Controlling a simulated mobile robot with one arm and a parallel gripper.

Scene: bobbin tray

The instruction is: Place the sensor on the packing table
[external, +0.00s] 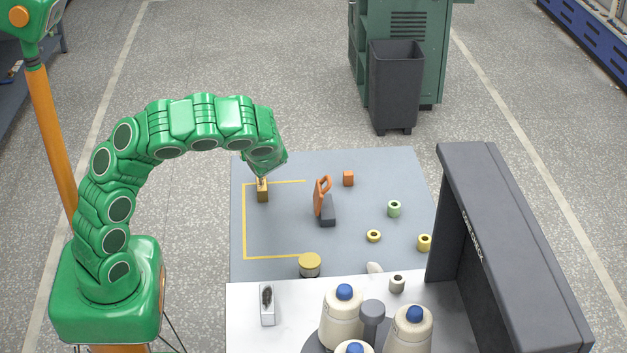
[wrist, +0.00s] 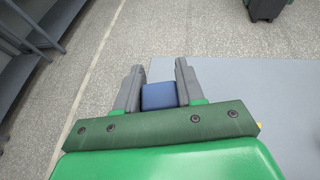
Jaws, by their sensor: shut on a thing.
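My gripper (external: 262,178) points down at the far left part of the grey table (external: 290,175). In the wrist view my gripper (wrist: 157,70) has its two grey fingers on either side of a blue block-like thing (wrist: 158,96), shut on it. This is likely the sensor. In the external view a small brass-coloured block (external: 262,193) shows right below my fingertips, at the yellow outline's upper left. I cannot tell whether it is the same thing or whether it touches the table.
A white counter (external: 245,330) with cones is in front. A dark panel (external: 510,240) rises at right.

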